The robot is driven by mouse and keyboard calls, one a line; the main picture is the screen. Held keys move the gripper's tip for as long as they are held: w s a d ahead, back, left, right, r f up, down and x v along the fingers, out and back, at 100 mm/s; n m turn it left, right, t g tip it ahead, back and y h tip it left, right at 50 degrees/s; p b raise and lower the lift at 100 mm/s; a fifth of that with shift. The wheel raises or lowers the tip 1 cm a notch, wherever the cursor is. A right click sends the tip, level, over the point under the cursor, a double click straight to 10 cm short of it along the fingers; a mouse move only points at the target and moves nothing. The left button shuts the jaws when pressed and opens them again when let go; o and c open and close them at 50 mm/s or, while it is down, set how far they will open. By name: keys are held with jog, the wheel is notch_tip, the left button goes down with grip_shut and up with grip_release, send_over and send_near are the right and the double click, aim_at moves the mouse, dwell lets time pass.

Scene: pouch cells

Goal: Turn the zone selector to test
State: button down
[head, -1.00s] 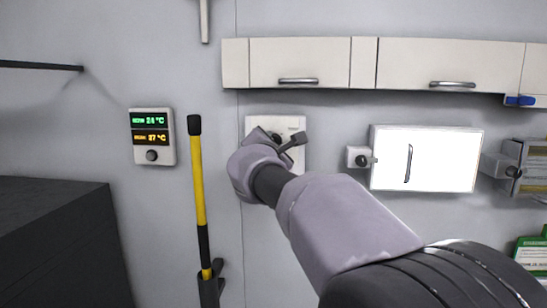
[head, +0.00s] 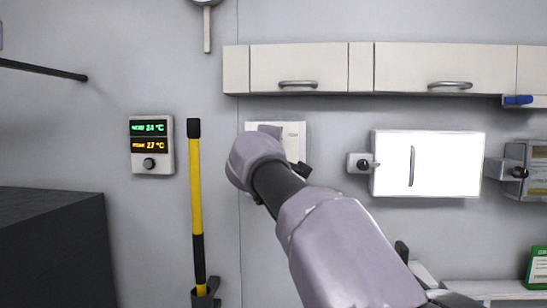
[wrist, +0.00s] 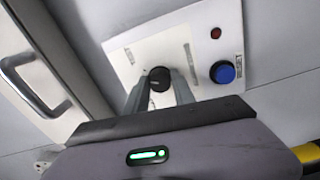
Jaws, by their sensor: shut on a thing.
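The zone selector is a round black knob (wrist: 159,78) on a white wall panel (wrist: 205,30) in the wrist view. My gripper (wrist: 158,90) is shut on this knob, with a finger on either side of it. In the head view my arm hides the knob, and only the upper part of the panel (head: 293,130) shows behind my gripper (head: 285,160). I cannot read the selector's labels or which way it points.
A blue button (wrist: 222,72) and a small red lamp (wrist: 215,33) sit on the same panel. White cabinets (head: 300,68) hang above. A yellow-black pole (head: 196,190) and a temperature display (head: 152,145) are at left. A bright white box (head: 440,165) is at right.

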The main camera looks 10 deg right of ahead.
jog(key=shift+f+m+b, duration=0.1)
jog(key=shift+m+b, duration=0.45)
jog(key=shift+m, duration=0.45)
jog(key=c, duration=1.1)
grip_release()
jog(key=shift+o, duration=0.2)
jog(key=b+v, duration=0.8)
jog(key=v, duration=0.9)
jog(key=shift+s, duration=0.2)
